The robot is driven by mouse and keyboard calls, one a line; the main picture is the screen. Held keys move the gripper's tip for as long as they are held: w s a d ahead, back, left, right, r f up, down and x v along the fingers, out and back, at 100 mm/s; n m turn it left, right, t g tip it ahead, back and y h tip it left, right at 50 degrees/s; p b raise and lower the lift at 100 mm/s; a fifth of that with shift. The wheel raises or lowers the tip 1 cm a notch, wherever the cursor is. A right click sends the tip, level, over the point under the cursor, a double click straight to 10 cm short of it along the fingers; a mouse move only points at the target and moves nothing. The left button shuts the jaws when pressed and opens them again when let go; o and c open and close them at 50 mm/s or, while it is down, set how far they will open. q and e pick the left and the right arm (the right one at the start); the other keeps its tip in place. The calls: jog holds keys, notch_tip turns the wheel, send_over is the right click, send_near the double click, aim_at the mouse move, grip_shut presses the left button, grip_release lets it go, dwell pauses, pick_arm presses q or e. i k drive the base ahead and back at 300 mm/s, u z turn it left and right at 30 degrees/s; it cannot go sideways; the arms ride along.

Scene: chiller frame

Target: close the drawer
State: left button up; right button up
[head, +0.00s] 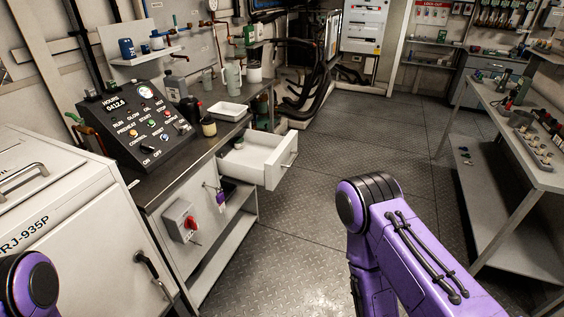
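The white drawer (262,163) sticks well out of the dark-topped workbench (194,146), to the right of it in the head view. A small part of my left arm shows at the lower left edge. Neither gripper is in the picture.
A control panel (150,125), a white tray (229,111) and bottles stand on the workbench. A metal table (510,125) stands at right. The floor (345,150) between is clear.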

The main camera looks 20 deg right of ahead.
aim_at(264, 157)
jog(key=k, duration=0.65)
jog(key=z, duration=0.25)
jog(key=i, duration=1.55)
jog(key=u, duration=0.5)
